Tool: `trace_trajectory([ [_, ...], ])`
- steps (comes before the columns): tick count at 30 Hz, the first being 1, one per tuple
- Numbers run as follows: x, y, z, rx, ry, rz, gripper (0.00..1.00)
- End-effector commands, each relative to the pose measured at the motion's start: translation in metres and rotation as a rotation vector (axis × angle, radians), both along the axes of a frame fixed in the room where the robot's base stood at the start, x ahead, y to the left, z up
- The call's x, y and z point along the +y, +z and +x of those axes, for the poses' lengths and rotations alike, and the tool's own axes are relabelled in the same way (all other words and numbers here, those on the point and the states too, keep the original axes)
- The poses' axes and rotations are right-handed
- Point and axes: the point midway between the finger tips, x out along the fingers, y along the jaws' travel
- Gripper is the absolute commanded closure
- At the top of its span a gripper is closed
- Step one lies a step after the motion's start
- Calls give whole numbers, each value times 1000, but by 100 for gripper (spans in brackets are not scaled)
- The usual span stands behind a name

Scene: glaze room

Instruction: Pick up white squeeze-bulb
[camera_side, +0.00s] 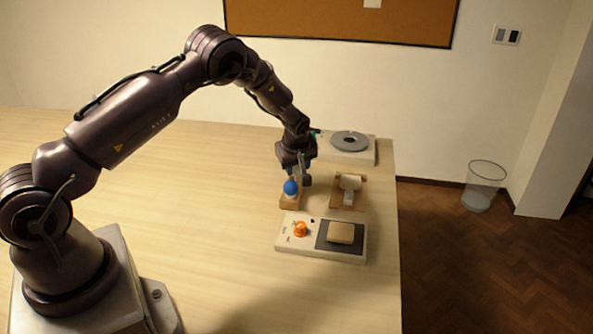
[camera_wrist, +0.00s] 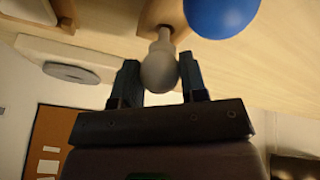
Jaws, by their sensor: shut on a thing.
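The white squeeze-bulb (camera_wrist: 158,66) shows in the wrist view as a pale, rounded bulb with a narrower neck. It sits between the two dark fingers of my gripper (camera_wrist: 160,82), which is shut on it. Its neck points toward a wooden block (camera_wrist: 170,14); whether it touches the block is unclear. In the side view, my gripper (camera_side: 300,177) points down just behind a blue bulb (camera_side: 291,187), and I cannot make out the white bulb there. The blue bulb also shows close beside the white one in the wrist view (camera_wrist: 220,14).
A wooden block (camera_side: 290,202) is under the blue bulb. To its right is a wooden stand (camera_side: 349,204) with a white piece. In front is a white control panel (camera_side: 283,251) with an orange knob; behind is a box with a grey disc (camera_side: 349,141). The table's left is clear.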

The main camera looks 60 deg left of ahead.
Motion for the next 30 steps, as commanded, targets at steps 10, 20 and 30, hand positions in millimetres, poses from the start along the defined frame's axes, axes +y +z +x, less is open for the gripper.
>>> trace_trajectory([
  [10, -19, 72, -45, -5, 0, -1, 67],
  [20, -45, 101, -108, -3, -1, -1, 67],
  [30, -78, 101, -119, -8, -67, -34, 67],
])
